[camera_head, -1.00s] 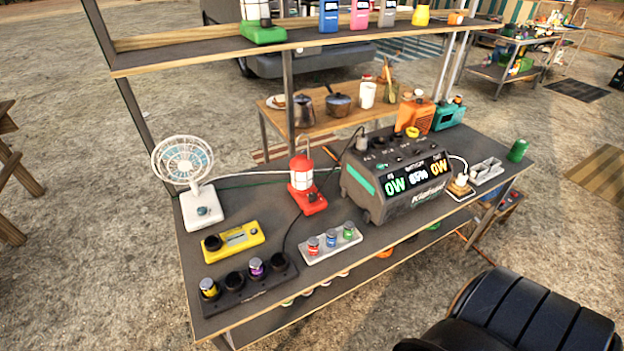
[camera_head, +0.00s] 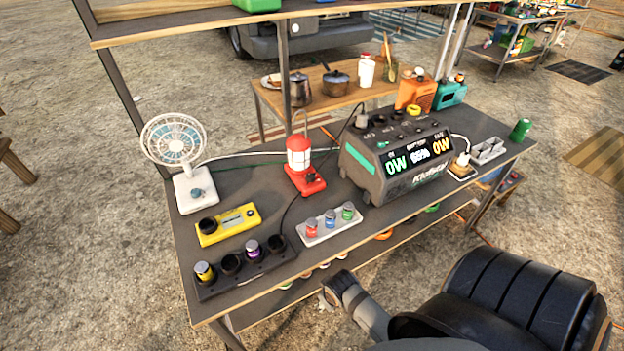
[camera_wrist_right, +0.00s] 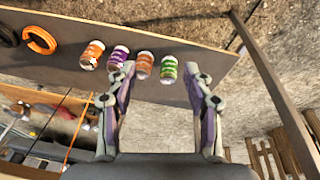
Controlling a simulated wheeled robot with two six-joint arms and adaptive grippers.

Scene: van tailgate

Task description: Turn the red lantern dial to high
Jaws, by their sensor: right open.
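The red lantern (camera_head: 299,160) stands upright on the bench, between the white fan and the power station. A small dark dial (camera_head: 311,178) sits on the front of its red base; its setting is too small to read. My right gripper (camera_head: 328,294) is low in front of the bench's front edge, well below and apart from the lantern. In the right wrist view its two fingers (camera_wrist_right: 163,84) are spread and empty, with several coloured cans beyond them. The lantern is not in the wrist view. My left gripper is not in view.
A grey power station (camera_head: 397,160) stands right of the lantern. A dark cable runs beside the lantern. An upper shelf (camera_head: 200,28) spans above.

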